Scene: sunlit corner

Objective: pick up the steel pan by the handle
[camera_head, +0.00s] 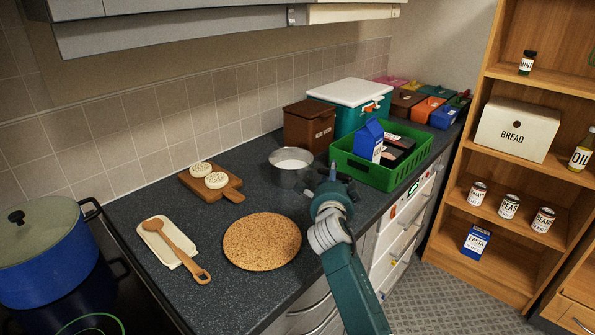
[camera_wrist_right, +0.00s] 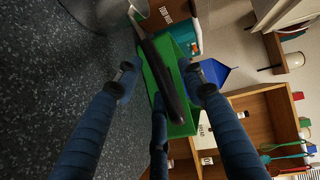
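The steel pan (camera_head: 291,168) stands on the dark counter with something pale inside it. Its handle is mostly hidden by my right gripper (camera_head: 331,185) in the head view. In the right wrist view the long dark handle (camera_wrist_right: 163,75) runs between the spread fingers of my right gripper (camera_wrist_right: 163,88). Those fingers are open, with visible gaps to the handle. My left gripper is not in view.
A green crate (camera_head: 350,170) with a blue carton stands close behind the gripper. A brown box (camera_head: 308,127) stands behind the pan. A round cork mat (camera_head: 262,241) lies in front, and a wooden board (camera_head: 232,191) with two pale rounds lies left. A blue pot (camera_head: 45,255) stands far left.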

